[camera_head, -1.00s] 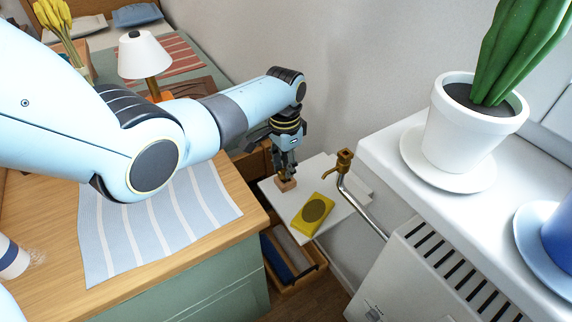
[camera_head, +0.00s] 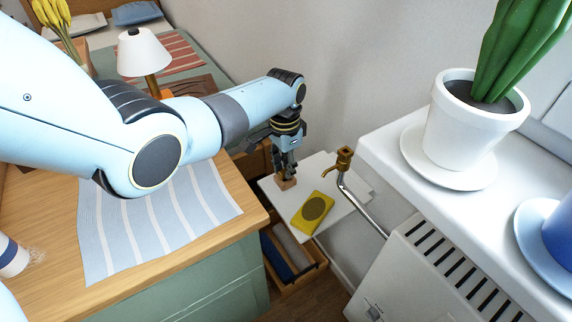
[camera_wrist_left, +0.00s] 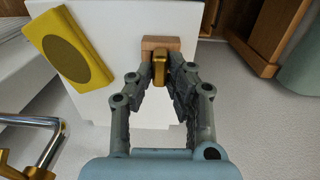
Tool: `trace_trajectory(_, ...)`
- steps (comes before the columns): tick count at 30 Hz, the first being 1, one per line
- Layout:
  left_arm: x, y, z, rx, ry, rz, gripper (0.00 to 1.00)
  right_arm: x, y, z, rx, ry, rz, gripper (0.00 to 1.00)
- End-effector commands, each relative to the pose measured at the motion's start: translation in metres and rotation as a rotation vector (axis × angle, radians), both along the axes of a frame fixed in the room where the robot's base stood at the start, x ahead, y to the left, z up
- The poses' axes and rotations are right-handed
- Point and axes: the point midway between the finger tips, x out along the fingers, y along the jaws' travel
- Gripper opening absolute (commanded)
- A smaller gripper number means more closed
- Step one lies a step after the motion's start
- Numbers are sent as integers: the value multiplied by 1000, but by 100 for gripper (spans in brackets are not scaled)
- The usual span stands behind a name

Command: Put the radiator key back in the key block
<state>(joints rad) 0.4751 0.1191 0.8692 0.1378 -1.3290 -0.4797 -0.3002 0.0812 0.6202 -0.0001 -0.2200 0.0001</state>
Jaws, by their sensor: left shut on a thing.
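The key block (camera_head: 287,184) is a small wooden block on a white shelf board, under my left gripper (camera_head: 286,168) in the head view. In the left wrist view the block (camera_wrist_left: 150,43) lies just past the fingertips. My left gripper (camera_wrist_left: 160,80) is shut on the brass-coloured radiator key (camera_wrist_left: 160,68), which shows between the fingers against the block's near side. I cannot tell whether the key is seated in the block or only over it. In the head view the fingers hide the key. My right gripper is not in view.
A yellow box (camera_head: 312,213) with a dark oval lies on the white board (camera_head: 328,232) beside the block. A brass valve (camera_head: 344,160) on a bent pipe stands to the right. An open drawer (camera_head: 297,285) is below. A radiator (camera_head: 420,275) and windowsill plant (camera_head: 470,130) are at right.

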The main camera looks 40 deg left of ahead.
Motion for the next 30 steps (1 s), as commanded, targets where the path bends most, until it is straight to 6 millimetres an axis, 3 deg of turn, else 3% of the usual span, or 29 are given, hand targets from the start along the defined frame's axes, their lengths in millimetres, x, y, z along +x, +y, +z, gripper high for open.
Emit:
trace_trajectory(13,0,0,0,0,0,0,0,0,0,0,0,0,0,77)
trace_trajectory(14,0,0,-1,0,0,0,18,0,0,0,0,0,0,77)
trace_trajectory(19,0,0,-1,0,0,0,40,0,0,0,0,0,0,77)
trace_trajectory(30,0,0,3,1,-1,0,42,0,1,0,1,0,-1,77)
